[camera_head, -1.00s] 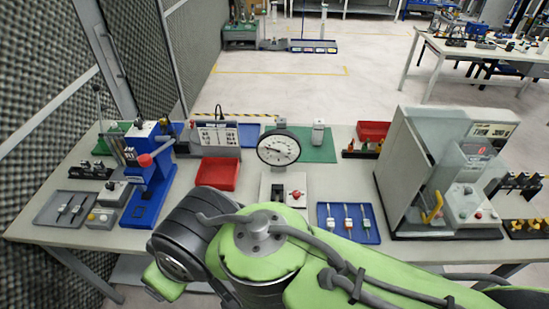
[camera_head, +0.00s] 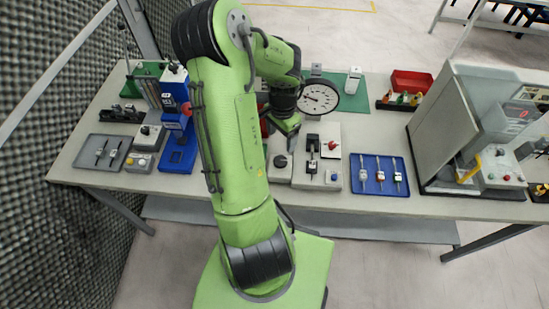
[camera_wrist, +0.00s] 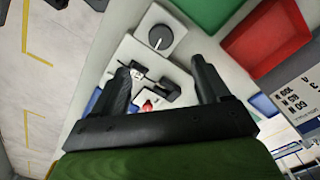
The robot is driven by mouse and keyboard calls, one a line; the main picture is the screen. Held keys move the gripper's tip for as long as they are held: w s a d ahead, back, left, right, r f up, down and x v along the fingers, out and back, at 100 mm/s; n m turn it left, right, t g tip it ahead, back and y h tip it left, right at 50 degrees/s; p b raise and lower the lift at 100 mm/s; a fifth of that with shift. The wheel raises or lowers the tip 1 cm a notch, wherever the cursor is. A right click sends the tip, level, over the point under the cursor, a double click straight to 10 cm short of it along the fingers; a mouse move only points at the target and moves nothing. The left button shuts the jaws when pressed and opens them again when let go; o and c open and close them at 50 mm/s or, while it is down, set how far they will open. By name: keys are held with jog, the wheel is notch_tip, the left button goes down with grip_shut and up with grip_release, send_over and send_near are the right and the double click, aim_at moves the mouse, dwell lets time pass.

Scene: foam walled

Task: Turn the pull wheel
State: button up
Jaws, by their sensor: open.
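A round black wheel with a pale line across its face is in the wrist view (camera_wrist: 160,37), on a light box. It also shows in the head view (camera_head: 280,161), on a small box beside the test stand. I take it as the pull wheel. My gripper (camera_wrist: 162,68) is open and empty in the wrist view. The wheel lies beyond the fingertips, roughly centred between them, and is not gripped. In the head view my gripper (camera_head: 290,140) is just above and behind the wheel, partly hidden by my arm. The test stand (camera_head: 306,180) carries a black fixture.
A red button (camera_head: 331,147) is on the stand. A blue tray (camera_head: 367,160) with connectors lies to the right. A blue press (camera_head: 178,150) stands left, and a clear-shielded machine (camera_head: 440,140) stands far right.

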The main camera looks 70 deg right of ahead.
aim_at(280, 161)
notch_tip(280, 161, down, 14)
jog(key=shift+w+r, duration=0.1)
jog(key=shift+c, duration=0.2)
jog(key=c, duration=1)
jog(key=shift+d+m+b, duration=0.15)
jog(key=shift+m+b, duration=0.45)
jog(key=shift+b, duration=0.35)
jog(key=shift+a, duration=0.2)
